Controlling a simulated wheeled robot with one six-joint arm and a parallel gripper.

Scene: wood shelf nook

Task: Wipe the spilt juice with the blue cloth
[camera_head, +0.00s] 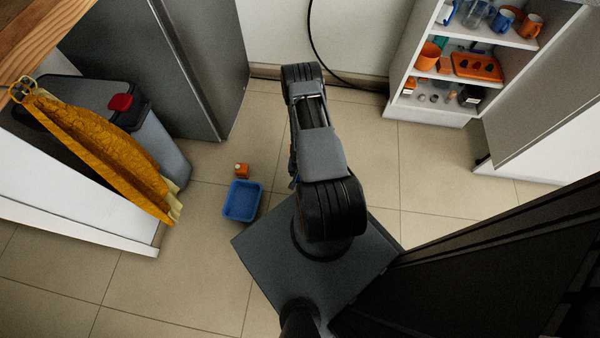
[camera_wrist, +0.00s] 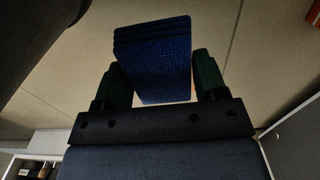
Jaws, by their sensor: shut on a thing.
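The blue cloth (camera_wrist: 152,60) shows in the wrist view as a folded, layered, textured block. My gripper (camera_wrist: 160,77) is shut on it, with one dark green finger on each side, and the cloth sticks out past the fingertips. Tiled floor shows behind the cloth. In the head view my arm covers the gripper and most or all of the cloth. I see no spilt juice in either view.
A blue tub (camera_head: 242,201) and a small orange box (camera_head: 242,171) stand on the floor left of my base. A bin (camera_head: 165,150) and a hanging yellow cloth (camera_head: 105,140) are at left. An open shelf (camera_head: 420,104) stands at upper right. Floor tiles between are clear.

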